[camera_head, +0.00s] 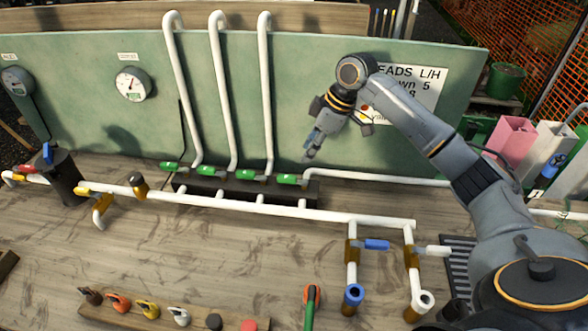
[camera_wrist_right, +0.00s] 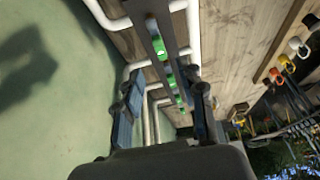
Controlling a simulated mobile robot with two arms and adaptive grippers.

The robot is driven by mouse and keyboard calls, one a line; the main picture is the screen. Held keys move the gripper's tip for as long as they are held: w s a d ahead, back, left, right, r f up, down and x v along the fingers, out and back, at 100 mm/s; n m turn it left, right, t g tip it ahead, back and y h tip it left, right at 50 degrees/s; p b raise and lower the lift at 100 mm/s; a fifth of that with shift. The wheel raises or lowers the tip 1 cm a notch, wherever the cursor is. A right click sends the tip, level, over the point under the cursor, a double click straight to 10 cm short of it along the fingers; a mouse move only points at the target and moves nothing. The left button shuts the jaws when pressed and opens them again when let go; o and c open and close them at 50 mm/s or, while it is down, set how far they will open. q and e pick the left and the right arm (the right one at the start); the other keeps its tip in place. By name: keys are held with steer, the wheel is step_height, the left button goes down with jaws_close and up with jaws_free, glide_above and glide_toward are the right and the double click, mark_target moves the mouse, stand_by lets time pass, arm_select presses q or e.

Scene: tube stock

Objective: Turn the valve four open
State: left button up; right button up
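A row of green valve handles sits on a dark manifold block (camera_head: 232,187) at the foot of the green panel. The rightmost green handle (camera_head: 287,179) has a small white mark; which handle is number four cannot be read. The handles lie roughly sideways along the block. My right gripper (camera_head: 311,152) hangs just above and right of the rightmost handle, apart from it. In the right wrist view the gripper (camera_wrist_right: 165,82) has its fingers spread, with green handles (camera_wrist_right: 161,51) showing between and beyond them. Nothing is held. My left gripper is not in view.
White pipes (camera_head: 222,90) rise from the manifold up the panel (camera_head: 330,80). A long white pipe (camera_head: 270,208) runs in front. A blue-handled valve (camera_head: 376,245) stands nearer right. A wooden strip (camera_head: 175,316) with coloured items lies at the front. The middle worktop is clear.

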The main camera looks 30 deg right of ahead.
mark_target(292, 177)
steer(key=p+x, duration=0.1)
steer(key=x, duration=0.8)
steer(key=shift+w+f+p, duration=0.2)
steer(key=shift+f+p, duration=0.1)
steer(key=shift+p, duration=0.1)
steer(key=shift+w+a+f, duration=0.1)
steer(key=shift+a+f, duration=0.05)
steer(key=shift+f, duration=0.35)
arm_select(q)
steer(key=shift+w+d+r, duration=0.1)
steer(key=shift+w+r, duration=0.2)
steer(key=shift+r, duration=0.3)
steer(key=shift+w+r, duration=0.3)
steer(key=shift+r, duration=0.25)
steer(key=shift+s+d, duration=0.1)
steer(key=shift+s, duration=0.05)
arm_select(e)
jaws_close()
